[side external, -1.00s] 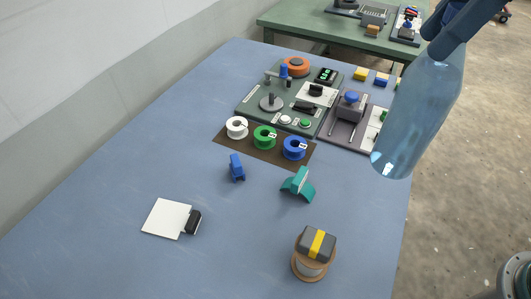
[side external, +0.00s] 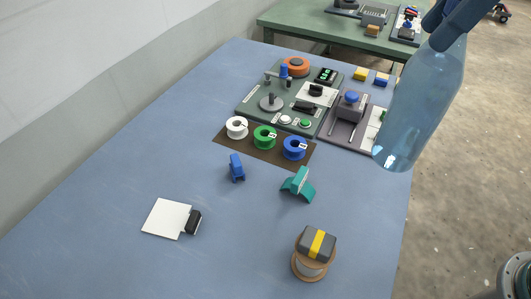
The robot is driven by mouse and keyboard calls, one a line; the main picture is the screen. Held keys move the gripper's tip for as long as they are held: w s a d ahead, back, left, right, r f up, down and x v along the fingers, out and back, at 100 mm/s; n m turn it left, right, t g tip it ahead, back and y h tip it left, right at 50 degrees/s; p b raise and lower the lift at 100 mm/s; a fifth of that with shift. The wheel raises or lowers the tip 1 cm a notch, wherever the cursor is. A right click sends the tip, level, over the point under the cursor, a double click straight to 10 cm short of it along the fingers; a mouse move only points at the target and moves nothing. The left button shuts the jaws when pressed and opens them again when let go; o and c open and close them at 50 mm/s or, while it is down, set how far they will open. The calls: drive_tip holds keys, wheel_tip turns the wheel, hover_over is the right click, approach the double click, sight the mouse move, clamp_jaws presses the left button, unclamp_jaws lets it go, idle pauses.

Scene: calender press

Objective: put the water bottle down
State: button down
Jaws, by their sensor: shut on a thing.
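The water bottle (side external: 420,108) is clear blue and see-through. It hangs at the right of the side external view, tilted, with its base toward the lower left. My gripper (side external: 450,38) is at the top right, shut on the bottle's upper end.
White (side external: 237,127), green (side external: 264,137) and blue (side external: 294,148) spools sit on a brown mat. A teal piece (side external: 298,185), a blue clip (side external: 237,168), a white card (side external: 167,218) and a spool with a grey-yellow block (side external: 317,244) stand nearer.

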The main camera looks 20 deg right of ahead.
drive_tip(key=w+d, duration=0.8)
drive_tip(key=d, duration=0.2)
drive_tip(key=shift+d+r+m, duration=0.15)
drive_tip(key=shift+d+m, duration=0.15)
drive_tip(key=shift+d, duration=0.1)
wheel_tip(320, 180, down, 20)
idle(1.2)
drive_tip(key=c, duration=1.1)
unclamp_jaws()
drive_tip(key=shift+f, duration=0.2)
drive_tip(key=shift+o, duration=0.2)
drive_tip(key=shift+r, duration=0.2)
